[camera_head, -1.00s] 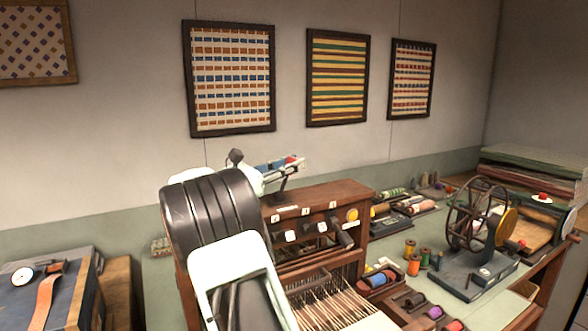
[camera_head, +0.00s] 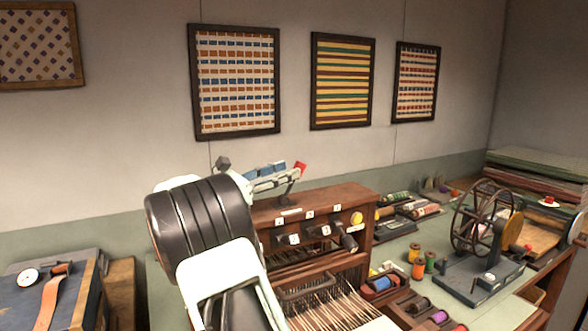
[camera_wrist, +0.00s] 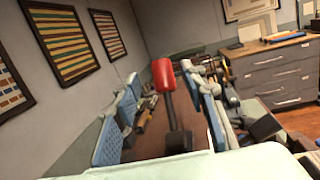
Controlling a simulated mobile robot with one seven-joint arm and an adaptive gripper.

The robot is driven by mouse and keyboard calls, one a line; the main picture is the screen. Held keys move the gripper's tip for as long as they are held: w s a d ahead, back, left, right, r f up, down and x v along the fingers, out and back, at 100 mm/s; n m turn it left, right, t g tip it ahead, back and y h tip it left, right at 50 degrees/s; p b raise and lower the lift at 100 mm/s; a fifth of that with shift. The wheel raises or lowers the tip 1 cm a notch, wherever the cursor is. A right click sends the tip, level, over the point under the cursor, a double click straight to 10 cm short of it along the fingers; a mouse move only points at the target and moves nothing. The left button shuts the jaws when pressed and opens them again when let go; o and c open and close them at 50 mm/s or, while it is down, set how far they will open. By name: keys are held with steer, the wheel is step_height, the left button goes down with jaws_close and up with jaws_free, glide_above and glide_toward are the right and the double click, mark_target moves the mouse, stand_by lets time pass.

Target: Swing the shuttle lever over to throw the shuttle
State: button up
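The loom (camera_head: 340,200) is a brown wooden frame with pale warp threads. On its top stands a lever with a red knob (camera_head: 301,167) on a dark stem, taken here as the shuttle lever. In the wrist view, the red knob (camera_wrist: 163,74) stands between my two blue-padded fingers, its stem rising from a dark base (camera_wrist: 179,142). My gripper (camera_head: 280,170) is open around the lever, with gaps visible on both sides in the wrist view. In the head view, my arm hides the loom's left part.
Small handles with white tags (camera_head: 325,230) line the loom's front. A spoked wheel winder (camera_head: 483,222), thread spools (camera_head: 418,270) and a spool tray (camera_head: 408,307) stand to the right. A blue case (camera_head: 40,300) is at left. Framed textiles hang on the wall behind.

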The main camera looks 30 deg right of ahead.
steer(key=a, duration=0.5)
steer(key=a+f, duration=0.1)
steer(key=a, duration=0.2)
steer(key=shift+s, duration=0.3)
steer(key=shift+d, duration=0.1)
